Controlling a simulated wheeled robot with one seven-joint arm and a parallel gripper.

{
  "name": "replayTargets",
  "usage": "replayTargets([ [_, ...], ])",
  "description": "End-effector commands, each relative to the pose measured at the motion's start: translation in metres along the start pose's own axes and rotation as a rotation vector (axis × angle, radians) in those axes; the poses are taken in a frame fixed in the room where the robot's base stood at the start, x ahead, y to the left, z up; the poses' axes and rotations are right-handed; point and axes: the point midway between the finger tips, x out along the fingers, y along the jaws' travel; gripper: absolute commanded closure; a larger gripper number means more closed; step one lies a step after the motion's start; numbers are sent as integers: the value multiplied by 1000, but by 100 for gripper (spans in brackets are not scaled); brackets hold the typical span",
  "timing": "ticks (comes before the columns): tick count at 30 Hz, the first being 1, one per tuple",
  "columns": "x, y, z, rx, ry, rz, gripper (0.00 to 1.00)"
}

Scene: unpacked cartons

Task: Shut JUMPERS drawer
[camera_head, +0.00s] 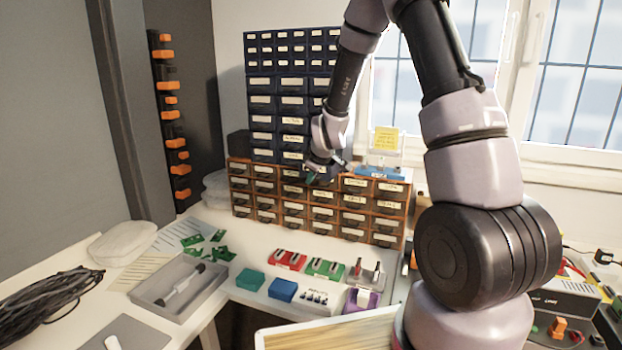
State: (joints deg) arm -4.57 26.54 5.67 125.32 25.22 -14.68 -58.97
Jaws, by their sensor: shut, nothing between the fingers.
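My gripper (318,172) hangs at the lower right of a tall dark blue drawer cabinet (262,78), just above the top of an orange-brown drawer cabinet (240,166). It is shut and empty. Both cabinets have many small drawers with pale labels. The labels are too small to read with certainty, so I cannot tell which drawer is JUMPERS. My gripper and wrist hide part of the blue cabinet's lower right drawers. I cannot tell whether a drawer there stands out, or whether my fingers touch it.
A clear box with a yellow note (386,140) stands on the orange-brown cabinet, right of my gripper. Red (289,260) and green (325,268) holders stand on the white bench before it. A grey tray (180,287) and black cables (45,303) lie at left.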

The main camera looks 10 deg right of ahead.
Motion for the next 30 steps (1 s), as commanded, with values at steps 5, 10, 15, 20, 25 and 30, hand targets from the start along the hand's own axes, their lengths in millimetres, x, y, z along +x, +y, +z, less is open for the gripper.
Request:
replayTargets([
  [5, 0, 0, 0, 0, 0, 0, 100],
  [10, 10, 18, 0, 3, 0, 2, 100],
  [15, 34, 58, 0, 2, 0, 3, 100],
  [20, 50, 88, 0, 2, 0, 1, 100],
  [25, 57, 99, 0, 1, 0, 1, 100],
  [30, 57, 101, 0, 0, 1, 4, 100],
])
